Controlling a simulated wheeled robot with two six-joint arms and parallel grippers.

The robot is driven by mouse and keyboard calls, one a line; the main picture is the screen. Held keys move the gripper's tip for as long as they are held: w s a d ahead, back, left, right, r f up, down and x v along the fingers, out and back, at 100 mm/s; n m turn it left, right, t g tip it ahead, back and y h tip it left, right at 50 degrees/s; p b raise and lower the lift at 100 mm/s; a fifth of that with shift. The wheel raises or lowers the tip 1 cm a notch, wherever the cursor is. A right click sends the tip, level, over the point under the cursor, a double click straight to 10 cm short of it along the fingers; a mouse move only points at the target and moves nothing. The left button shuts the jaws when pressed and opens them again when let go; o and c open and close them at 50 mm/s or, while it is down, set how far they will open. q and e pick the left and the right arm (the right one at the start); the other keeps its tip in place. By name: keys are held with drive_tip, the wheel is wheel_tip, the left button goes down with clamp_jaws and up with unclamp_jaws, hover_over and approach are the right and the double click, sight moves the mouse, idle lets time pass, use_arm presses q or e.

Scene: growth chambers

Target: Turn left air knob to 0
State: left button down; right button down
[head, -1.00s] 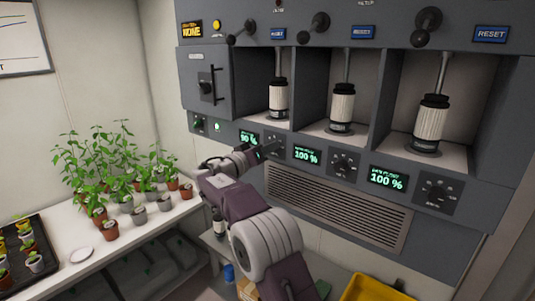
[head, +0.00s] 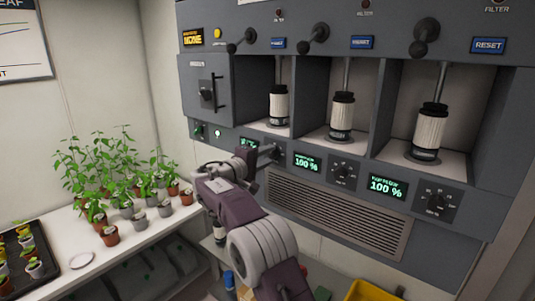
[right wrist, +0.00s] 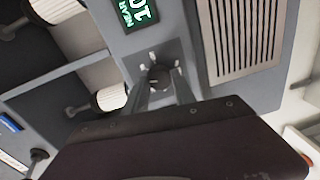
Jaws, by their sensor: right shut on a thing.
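The left air knob (right wrist: 160,77) is a dark round knob with pale marks around it on the lower grey panel. In the right wrist view it sits between the two fingertips of my right gripper (right wrist: 163,88), which is shut on it. In the head view my right gripper (head: 272,154) reaches the panel from below left and covers most of the knob. The left green display (head: 249,143) is partly hidden by my right arm, and its number cannot be read. My left gripper is not in view.
The middle display (head: 307,162) and right display (head: 388,187) read 100 %, beside the middle knob (head: 343,171) and right knob (head: 436,203). A vent grille (head: 335,211) lies below. Potted seedlings stand on a white bench (head: 130,247) at left.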

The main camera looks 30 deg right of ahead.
drive_tip(key=n+p, duration=0.6)
drive_tip(key=n, duration=0.4)
drive_tip(key=shift+g+p, duration=0.35)
drive_tip(key=shift+g, duration=0.05)
drive_tip(key=n+p, duration=0.4)
drive_tip(key=n, duration=0.1)
drive_tip(key=shift+n+h, duration=0.3)
drive_tip(key=shift+h, duration=0.1)
drive_tip(key=n+p, duration=0.2)
drive_tip(key=n, duration=0.1)
drive_tip(key=shift+f+n+p, duration=0.15)
drive_tip(key=shift+n+p, duration=0.35)
drive_tip(key=shift+n, duration=0.3)
drive_tip(key=shift+f, duration=0.1)
drive_tip(key=c, duration=1)
unclamp_jaws()
drive_tip(key=shift+n, duration=0.3)
drive_tip(key=shift+c, duration=0.2)
